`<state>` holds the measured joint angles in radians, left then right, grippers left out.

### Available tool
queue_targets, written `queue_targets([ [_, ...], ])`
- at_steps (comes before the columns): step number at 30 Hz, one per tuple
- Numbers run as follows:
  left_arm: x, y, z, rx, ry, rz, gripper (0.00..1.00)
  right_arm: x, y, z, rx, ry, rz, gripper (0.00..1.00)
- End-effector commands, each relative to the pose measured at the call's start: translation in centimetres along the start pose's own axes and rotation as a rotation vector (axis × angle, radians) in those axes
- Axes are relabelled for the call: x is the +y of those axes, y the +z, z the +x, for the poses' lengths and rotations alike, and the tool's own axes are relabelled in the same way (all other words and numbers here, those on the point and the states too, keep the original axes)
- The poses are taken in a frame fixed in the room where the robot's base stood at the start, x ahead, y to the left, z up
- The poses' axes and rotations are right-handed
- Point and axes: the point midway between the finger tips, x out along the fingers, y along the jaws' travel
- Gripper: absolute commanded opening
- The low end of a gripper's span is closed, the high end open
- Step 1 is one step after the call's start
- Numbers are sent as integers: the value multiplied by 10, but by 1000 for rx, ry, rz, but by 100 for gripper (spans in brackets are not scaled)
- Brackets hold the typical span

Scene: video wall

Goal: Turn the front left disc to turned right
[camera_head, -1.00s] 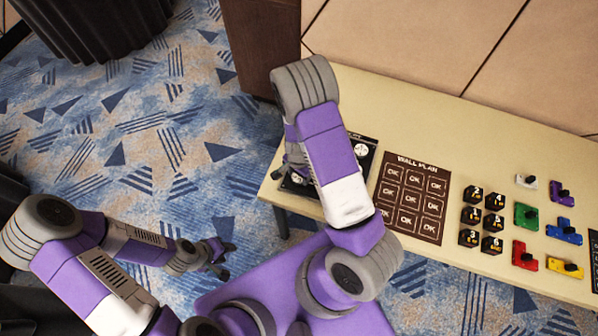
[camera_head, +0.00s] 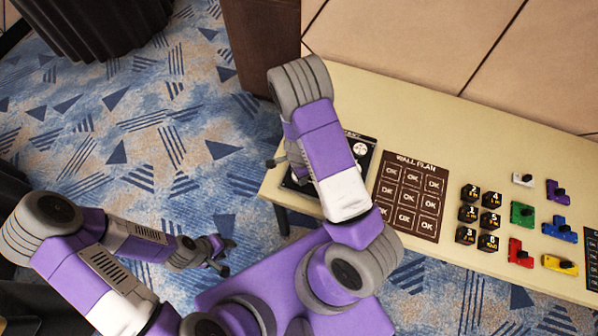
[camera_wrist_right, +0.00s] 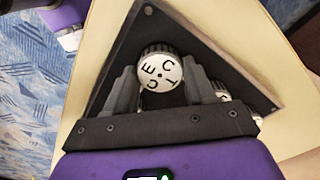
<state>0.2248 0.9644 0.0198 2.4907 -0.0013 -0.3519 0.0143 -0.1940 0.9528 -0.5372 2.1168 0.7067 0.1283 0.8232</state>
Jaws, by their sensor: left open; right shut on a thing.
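The dark disc panel (camera_head: 366,146) lies at the left end of the table, mostly hidden by my right arm in the head view. One pale disc (camera_head: 359,149) shows at its back right. In the right wrist view the panel (camera_wrist_right: 240,72) carries a white lettered disc (camera_wrist_right: 160,70) with a dark ribbed rim. My right gripper (camera_wrist_right: 160,82) is shut on this disc, a finger on each side. Other discs are partly hidden behind the fingers, one beside the right finger (camera_wrist_right: 222,92). My left gripper (camera_head: 230,257) is open and empty, off the table over the carpet.
Right of the panel lie a wall plan board (camera_head: 408,197) with OK tiles, several black numbered cubes (camera_head: 467,214), and coloured pieces with black knobs (camera_head: 521,213). A brown cabinet (camera_head: 258,45) stands behind the table's left end.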

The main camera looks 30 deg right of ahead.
Motion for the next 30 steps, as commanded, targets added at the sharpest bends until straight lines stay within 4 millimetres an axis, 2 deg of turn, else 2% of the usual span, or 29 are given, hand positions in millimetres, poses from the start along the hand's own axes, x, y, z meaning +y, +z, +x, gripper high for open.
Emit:
queue_targets([
  [7, 0, 0, 0, 0, 0, 0, 43, 0, 1, 0, -1, 1, -2, 24],
  [8, 0, 0, 0, 0, 0, 0, 43, 0, 1, 0, -1, 1, -2, 58],
  [12, 0, 0, 0, 0, 0, 0, 43, 0, 1, 0, -1, 1, -2, 79],
  [22, 0, 0, -1, 0, 0, 0, 43, 0, 0, -3, 0, 0, -3, 80],
  [26, 2, 0, -6, 0, 0, 0, 43, -1, 1, -20, 1, -3, -5, 80],
  [30, 5, 1, -14, 0, 0, 0, 43, -1, 1, -46, 0, -3, -5, 80],
])
